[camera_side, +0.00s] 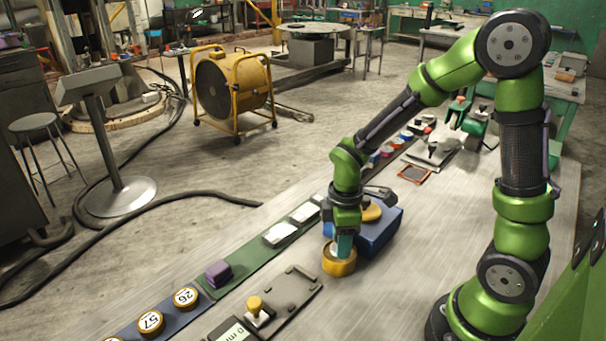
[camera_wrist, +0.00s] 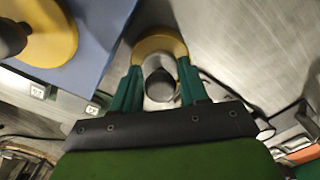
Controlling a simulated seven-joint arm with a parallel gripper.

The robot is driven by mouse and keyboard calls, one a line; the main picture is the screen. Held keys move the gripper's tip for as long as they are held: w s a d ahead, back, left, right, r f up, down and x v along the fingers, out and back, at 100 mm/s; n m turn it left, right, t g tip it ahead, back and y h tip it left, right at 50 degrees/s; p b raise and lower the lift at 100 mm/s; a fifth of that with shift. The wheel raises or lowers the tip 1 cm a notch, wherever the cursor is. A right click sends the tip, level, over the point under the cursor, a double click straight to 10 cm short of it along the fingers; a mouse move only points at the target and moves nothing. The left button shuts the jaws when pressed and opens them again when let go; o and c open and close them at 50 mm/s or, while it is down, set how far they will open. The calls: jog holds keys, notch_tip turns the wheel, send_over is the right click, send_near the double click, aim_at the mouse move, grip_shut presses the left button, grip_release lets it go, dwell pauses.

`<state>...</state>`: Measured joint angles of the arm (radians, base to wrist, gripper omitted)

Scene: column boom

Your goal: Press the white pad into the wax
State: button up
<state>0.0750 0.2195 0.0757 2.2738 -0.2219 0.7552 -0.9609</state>
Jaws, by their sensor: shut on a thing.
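My gripper (camera_side: 342,244) points down over a round yellow tin (camera_side: 339,266). In the wrist view its two green fingers (camera_wrist: 159,85) are shut on a grey rounded knob (camera_wrist: 160,84). A little white (camera_side: 337,249) shows at the tin's mouth below the fingers, and it seems to be the pad under the knob. The tin's yellow rim (camera_wrist: 160,43) shows beyond the knob. The wax inside is hidden by the knob and fingers, so I cannot tell whether the pad touches it.
A blue block (camera_side: 377,232) with a yellow disc (camera_side: 371,212) on top stands close to the right of the tin. The tabletop (camera_side: 400,285) to the right is clear.

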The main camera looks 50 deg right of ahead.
jog(key=shift+f, duration=0.45)
dwell(1.3)
jog(key=shift+r, duration=0.1)
jog(key=shift+r, duration=3.45)
jog(key=shift+r+m, duration=0.1)
jog(key=shift+m, duration=0.3)
jog(key=w+r+m, duration=0.6)
jog(key=r+m, duration=0.1)
jog(key=m, duration=0.1)
jog(key=s+f, duration=0.6)
jog(key=f, duration=0.1)
jog(key=shift+s+f, duration=0.1)
jog(key=shift+s, duration=0.1)
jog(key=shift+w+f, duration=0.15)
jog(key=shift+f, duration=2.95)
